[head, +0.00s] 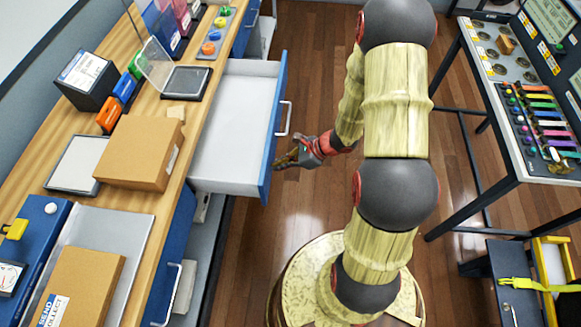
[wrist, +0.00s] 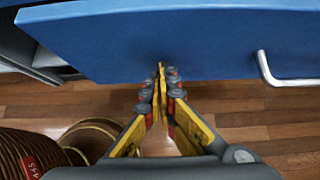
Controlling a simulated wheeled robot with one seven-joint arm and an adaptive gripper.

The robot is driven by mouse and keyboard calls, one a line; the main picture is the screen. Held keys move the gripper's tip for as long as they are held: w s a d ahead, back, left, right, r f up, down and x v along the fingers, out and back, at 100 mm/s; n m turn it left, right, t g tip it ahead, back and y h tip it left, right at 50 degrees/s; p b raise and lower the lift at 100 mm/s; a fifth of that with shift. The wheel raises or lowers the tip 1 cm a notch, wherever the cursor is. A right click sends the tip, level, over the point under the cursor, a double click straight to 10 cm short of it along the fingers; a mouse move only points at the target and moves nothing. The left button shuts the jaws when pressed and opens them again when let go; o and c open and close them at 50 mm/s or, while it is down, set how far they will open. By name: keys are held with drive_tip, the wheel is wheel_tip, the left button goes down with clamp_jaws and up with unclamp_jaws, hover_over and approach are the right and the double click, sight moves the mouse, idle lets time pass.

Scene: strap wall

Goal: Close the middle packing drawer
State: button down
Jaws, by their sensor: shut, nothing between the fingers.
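The middle packing drawer (head: 233,125) is pulled out from under the wooden bench in the head view, white and empty inside, with a blue front and a pale bar handle (head: 285,118). My gripper (head: 281,162) is shut and empty, at the outer side of the drawer front, nearer the camera than the handle. In the wrist view my shut fingertips (wrist: 161,68) point at the blue drawer front (wrist: 190,40), left of the handle (wrist: 268,70). They are at or very near the panel; I cannot tell whether they touch.
The bench top (head: 150,212) holds cardboard boxes (head: 140,152), a tablet and small coloured items. Another blue drawer front (head: 172,262) is at lower left. A black-framed table (head: 520,165) stands at right. Wooden floor (head: 245,250) lies between.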

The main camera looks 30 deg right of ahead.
drive_tip(key=b, duration=0.3)
hover_over(215, 167)
drive_tip(key=shift+s+d, duration=0.25)
drive_tip(key=shift+s, duration=0.1)
drive_tip(key=shift+w+a, duration=0.35)
drive_tip(key=shift+a, duration=0.1)
drive_tip(key=shift+r, duration=0.1)
drive_tip(key=shift+d, duration=0.1)
